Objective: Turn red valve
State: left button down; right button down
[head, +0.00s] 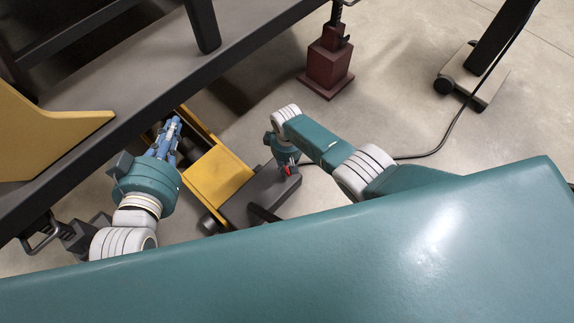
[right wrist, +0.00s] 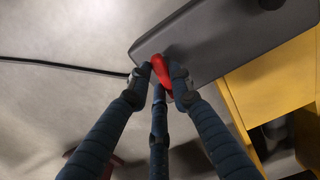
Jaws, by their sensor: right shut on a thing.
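The red valve (right wrist: 160,68) shows in the right wrist view as a red handle at the edge of a dark grey box (right wrist: 215,45). My right gripper (right wrist: 163,75) is shut on the red handle, with its fingers on both sides of it. In the head view a small part of the red valve (head: 287,170) shows just below my right gripper (head: 284,160), which hides the rest. My left gripper (head: 168,138) has blue fingers and is by the dark bench edge, left of the yellow part; whether it is open is not clear.
A yellow machine part (head: 217,175) joins the grey box between my arms. A dark bench beam (head: 100,150) runs along the left. A dark red jack stand (head: 328,62) is at the back, a wheeled stand (head: 470,75) at the right. A black cable (head: 435,148) crosses the open floor.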

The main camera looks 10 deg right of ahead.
jog(key=shift+w+n, duration=0.1)
jog(key=shift+n, duration=0.6)
jog(key=c, duration=1.5)
grip_release()
jog(key=shift+c, duration=0.2)
notch_tip(320, 180, up, 12)
